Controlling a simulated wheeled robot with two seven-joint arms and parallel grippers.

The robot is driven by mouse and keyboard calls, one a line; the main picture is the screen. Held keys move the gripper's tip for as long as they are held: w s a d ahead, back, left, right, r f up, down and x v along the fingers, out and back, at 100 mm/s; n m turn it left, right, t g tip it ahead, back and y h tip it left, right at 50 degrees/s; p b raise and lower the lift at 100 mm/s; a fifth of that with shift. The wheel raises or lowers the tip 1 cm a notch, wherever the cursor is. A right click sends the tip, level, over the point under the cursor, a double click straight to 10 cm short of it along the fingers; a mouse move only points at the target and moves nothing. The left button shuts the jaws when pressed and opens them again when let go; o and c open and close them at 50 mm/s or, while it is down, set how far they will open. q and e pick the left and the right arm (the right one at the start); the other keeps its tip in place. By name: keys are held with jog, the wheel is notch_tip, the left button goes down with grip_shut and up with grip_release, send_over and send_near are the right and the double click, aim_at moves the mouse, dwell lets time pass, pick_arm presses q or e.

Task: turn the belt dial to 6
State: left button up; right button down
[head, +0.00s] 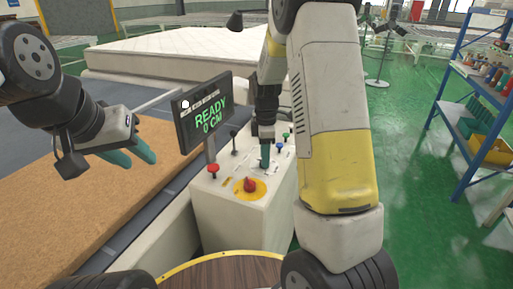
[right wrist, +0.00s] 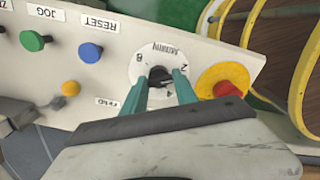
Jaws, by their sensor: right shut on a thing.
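The belt dial (right wrist: 157,75) is a dark knob on a round white plate with numbers, among them 8, 2 and 4, in the right wrist view. The number its pointer faces is hard to tell. My right gripper (right wrist: 160,88) has its teal fingers on both sides of the knob and is shut on it. In the head view my right gripper (head: 265,156) reaches down to the panel top of the white control box (head: 228,212), and hides the dial. My left gripper (head: 134,158) is open and empty, held up over the left side with its teal fingers apart.
A screen (head: 204,112) reads READY 0 CM. A red mushroom button on yellow (head: 249,186) sits close to the dial. Blue (right wrist: 90,52), green (right wrist: 32,41) and yellow (right wrist: 70,88) buttons stand on the panel. A mattress (head: 180,57) lies behind. A blue shelf (head: 465,90) stands right.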

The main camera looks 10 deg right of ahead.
jog(key=m, duration=0.8)
jog(key=shift+a, duration=0.1)
jog(key=m, duration=0.5)
jog(key=shift+w+r, duration=0.1)
jog(key=m, duration=0.4)
jog(key=shift+m, duration=0.3)
jog(key=m, duration=0.3)
jog(key=shift+a+m, duration=0.1)
jog(key=shift+m, duration=0.2)
jog(key=m, duration=0.3)
jog(key=shift+w+m, duration=0.1)
jog(key=shift+m, duration=0.2)
jog(key=m, duration=0.6)
jog(key=shift+w, duration=0.1)
jog(key=shift+m, duration=0.3)
